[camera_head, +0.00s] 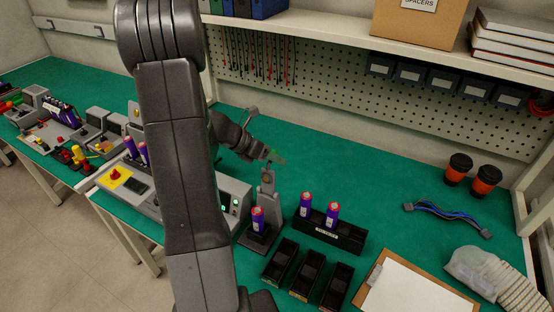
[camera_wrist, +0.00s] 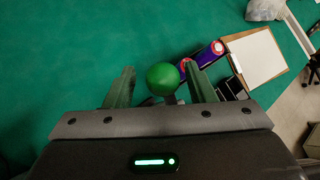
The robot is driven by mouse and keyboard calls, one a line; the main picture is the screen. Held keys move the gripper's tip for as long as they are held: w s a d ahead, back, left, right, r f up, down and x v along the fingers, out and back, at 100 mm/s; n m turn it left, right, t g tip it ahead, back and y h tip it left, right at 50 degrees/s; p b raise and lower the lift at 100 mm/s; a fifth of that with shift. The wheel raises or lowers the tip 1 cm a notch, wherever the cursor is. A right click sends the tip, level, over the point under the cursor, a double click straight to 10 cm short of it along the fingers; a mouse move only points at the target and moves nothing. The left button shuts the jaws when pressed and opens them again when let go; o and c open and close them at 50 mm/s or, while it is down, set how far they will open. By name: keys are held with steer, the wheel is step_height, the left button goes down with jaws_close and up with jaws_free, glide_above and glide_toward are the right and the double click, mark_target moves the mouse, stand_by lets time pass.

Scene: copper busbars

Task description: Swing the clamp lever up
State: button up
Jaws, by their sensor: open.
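The clamp (camera_head: 267,190) is a grey upright fixture on the green bench, with a purple cell with a red top (camera_head: 258,219) standing at its base. Its lever ends in a green ball knob (camera_wrist: 163,78), seen clearly in the wrist view. My gripper (camera_head: 275,157) is just above the top of the clamp in the head view. In the wrist view my gripper (camera_wrist: 161,84) is open, with one green finger on each side of the knob. A gap shows at the left finger; the right finger is closer. The lever's shaft is mostly hidden behind the knob.
A black rack (camera_head: 325,238) with two purple cells stands right of the clamp. Several black bins (camera_head: 307,278) and a clipboard (camera_head: 410,290) lie nearer. A grey control box (camera_head: 235,200) is close on the left. The bench behind the clamp is clear.

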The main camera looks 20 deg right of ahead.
steer(key=v, duration=1.1)
steer(key=shift+a+b, duration=0.35)
steer(key=shift+b, duration=0.1)
steer(key=p+x, duration=0.1)
steer(key=x, duration=1.2)
steer(key=shift+d, duration=0.5)
